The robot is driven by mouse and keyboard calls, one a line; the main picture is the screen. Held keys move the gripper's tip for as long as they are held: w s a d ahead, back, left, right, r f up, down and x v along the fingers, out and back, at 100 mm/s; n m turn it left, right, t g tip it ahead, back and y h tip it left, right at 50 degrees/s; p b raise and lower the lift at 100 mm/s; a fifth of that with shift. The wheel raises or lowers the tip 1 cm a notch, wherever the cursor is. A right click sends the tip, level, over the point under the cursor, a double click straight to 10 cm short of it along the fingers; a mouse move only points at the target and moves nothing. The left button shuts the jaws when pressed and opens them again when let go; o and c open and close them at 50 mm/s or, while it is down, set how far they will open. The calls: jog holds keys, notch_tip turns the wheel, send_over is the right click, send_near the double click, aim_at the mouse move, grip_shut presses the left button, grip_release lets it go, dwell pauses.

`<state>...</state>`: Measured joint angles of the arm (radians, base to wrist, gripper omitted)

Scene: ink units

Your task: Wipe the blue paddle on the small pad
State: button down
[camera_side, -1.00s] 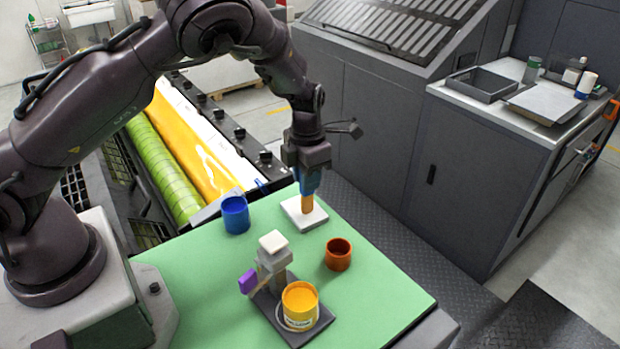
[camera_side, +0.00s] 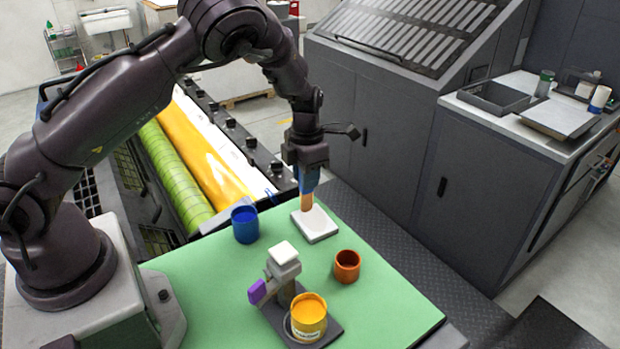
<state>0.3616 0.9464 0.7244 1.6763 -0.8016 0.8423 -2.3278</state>
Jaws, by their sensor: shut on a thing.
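My gripper (camera_side: 308,176) points straight down over the small pad and is shut on the paddle. The paddle (camera_side: 307,203) shows a tan-orange lower part just below blue at the jaws; I cannot tell whether that blue is paddle or finger. The small pad (camera_side: 322,228) is a pale square on the green table top. The paddle's lower end is at the pad's back left part; I cannot tell whether it touches. No clear ink mark shows on the pad.
A blue pot (camera_side: 245,224) stands left of the pad, and an orange-brown pot (camera_side: 347,266) stands in front of it. A grey stand (camera_side: 284,264) with a purple piece (camera_side: 257,291) and a yellow pot (camera_side: 308,318) is nearer. Green table top (camera_side: 385,305) is clear at front right.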

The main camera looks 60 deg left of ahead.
jog(key=shift+d, duration=3.25)
jog(key=shift+a, duration=3.25)
jog(key=shift+r, duration=3.05)
